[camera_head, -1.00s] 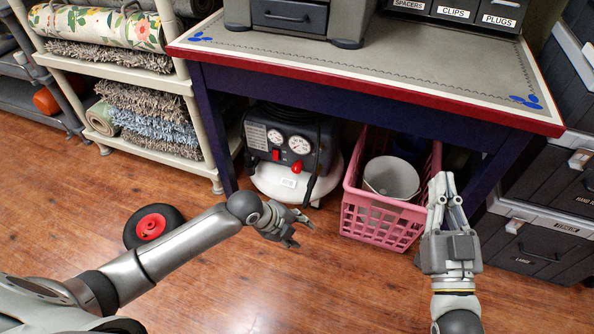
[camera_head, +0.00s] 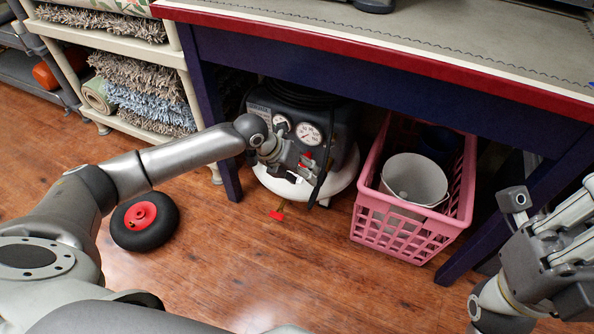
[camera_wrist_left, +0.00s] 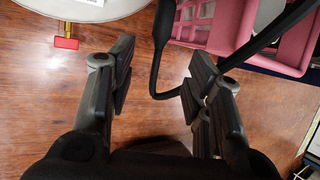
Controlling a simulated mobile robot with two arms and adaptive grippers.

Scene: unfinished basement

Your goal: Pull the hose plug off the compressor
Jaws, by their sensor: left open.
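The compressor (camera_head: 330,135) sits under the workbench, with a dark gauge panel and a white tank. Its white tank also shows at the top left of the left wrist view (camera_wrist_left: 85,8). My left gripper (camera_head: 300,166) is open in front of the panel and hides part of it. In the left wrist view, a black hose (camera_wrist_left: 153,78) runs down between the open fingers and loops right. Its thicker upper end (camera_wrist_left: 163,22) may be the hose plug; where it joins the compressor is out of view. My right gripper (camera_head: 548,215) is at the right, its opening unclear.
A red-handled valve (camera_head: 277,214) sticks out low at the tank's front. A pink crate (camera_head: 398,224) holding a white bucket (camera_head: 415,178) stands right of the compressor. The workbench edge (camera_head: 400,58) overhangs above. A black wheel with a red hub (camera_head: 145,221) lies left.

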